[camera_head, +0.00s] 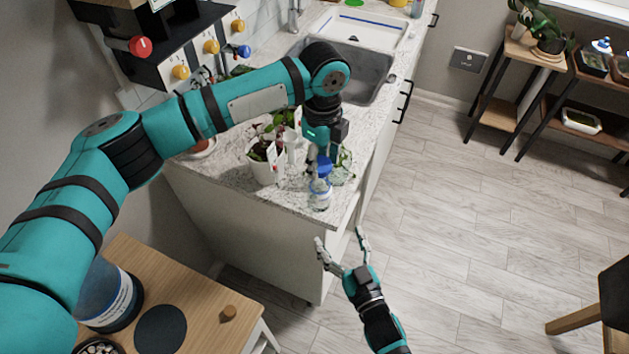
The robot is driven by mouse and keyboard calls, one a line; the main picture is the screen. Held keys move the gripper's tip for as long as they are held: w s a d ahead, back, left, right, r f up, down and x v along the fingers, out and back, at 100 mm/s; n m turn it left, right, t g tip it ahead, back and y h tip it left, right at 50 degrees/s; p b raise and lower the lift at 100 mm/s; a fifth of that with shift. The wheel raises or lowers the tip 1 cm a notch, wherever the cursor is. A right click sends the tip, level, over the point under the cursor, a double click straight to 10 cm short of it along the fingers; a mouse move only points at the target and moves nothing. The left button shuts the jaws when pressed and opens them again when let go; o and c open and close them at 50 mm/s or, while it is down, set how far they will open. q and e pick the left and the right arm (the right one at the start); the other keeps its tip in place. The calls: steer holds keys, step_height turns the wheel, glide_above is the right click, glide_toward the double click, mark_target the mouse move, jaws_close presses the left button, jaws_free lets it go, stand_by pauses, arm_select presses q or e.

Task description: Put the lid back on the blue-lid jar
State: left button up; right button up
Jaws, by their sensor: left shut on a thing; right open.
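The clear jar (320,194) stands upright near the front corner of the speckled counter. The blue lid (324,166) is at the jar's top, under my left gripper (318,158), which points down and is shut on it. I cannot tell whether the lid touches the jar's rim. My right gripper (342,242) is open and empty, in front of the counter's corner and lower than the jar.
A white pot with a leafy plant (262,166) stands just left of the jar. Another clear container (343,168) stands close on its right. A sink (362,72) is farther back.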

mark_target(324, 204)
arm_select(q)
steer(key=shift+w+r+m, duration=0.3)
steer(key=shift+w+r, duration=0.15)
steer(key=shift+r, duration=0.05)
steer(key=shift+d+r, duration=0.1)
steer(key=shift+r, duration=0.05)
steer(key=shift+s+r, duration=0.1)
steer(key=shift+s, duration=0.1)
arm_select(e)
step_height(324, 204, up, 2)
steer(key=shift+a+r, duration=0.15)
steer(key=shift+r, duration=0.1)
steer(key=shift+w, duration=0.15)
arm_select(q)
steer(key=shift+w, duration=0.1)
arm_select(e)
steer(key=x, duration=1.2)
steer(key=shift+a+r, duration=0.1)
steer(key=shift+r, duration=0.1)
